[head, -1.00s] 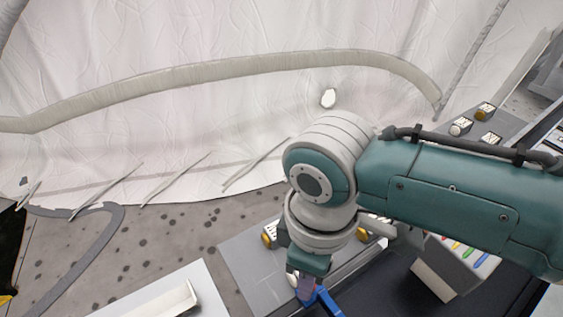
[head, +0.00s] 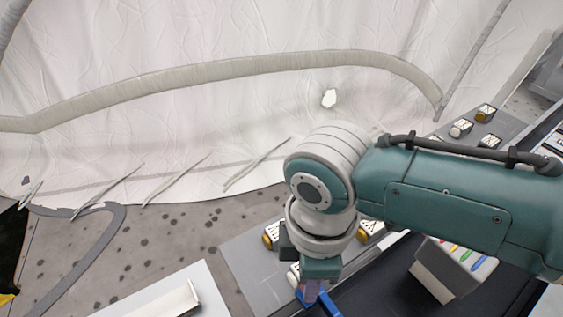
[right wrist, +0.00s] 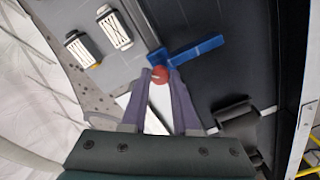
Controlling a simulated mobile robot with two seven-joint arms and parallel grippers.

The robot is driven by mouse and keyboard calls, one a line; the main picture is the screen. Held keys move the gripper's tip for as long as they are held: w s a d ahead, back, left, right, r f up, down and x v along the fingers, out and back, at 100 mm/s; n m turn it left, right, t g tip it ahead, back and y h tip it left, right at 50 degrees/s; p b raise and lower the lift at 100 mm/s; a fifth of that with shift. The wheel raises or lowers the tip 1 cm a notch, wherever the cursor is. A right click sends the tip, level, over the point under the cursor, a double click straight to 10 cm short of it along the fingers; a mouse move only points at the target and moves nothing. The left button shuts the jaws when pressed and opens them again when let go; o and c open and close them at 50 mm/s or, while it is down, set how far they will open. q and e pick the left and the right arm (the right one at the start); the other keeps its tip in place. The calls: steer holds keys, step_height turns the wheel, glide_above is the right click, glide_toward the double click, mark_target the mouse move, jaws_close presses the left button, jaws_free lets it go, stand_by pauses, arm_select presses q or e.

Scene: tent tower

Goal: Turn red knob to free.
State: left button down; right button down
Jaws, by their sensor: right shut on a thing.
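The red knob (right wrist: 159,75) shows in the right wrist view, between the fingertips of my right gripper (right wrist: 160,73). The gripper's purple-grey fingers are shut on the knob. A blue bar (right wrist: 195,50) lies right beside the knob and extends to the right. In the head view, my right gripper (head: 310,291) points down at the blue bar (head: 322,305) near the bottom edge, and the knob itself is hidden there. No marking for "free" can be read. My left gripper is not in view.
Small labelled blocks with gold or white knobs (head: 270,237) stand on the grey panel (head: 250,265). More blocks (head: 484,113) stand at the back right. A box with coloured strips (head: 455,262) lies on the dark surface. White fabric (head: 180,100) hangs behind.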

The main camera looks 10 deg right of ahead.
steer(key=c, duration=0.7)
jaws_free()
step_height(320, 180, up, 10)
steer(key=shift+p, duration=1.05)
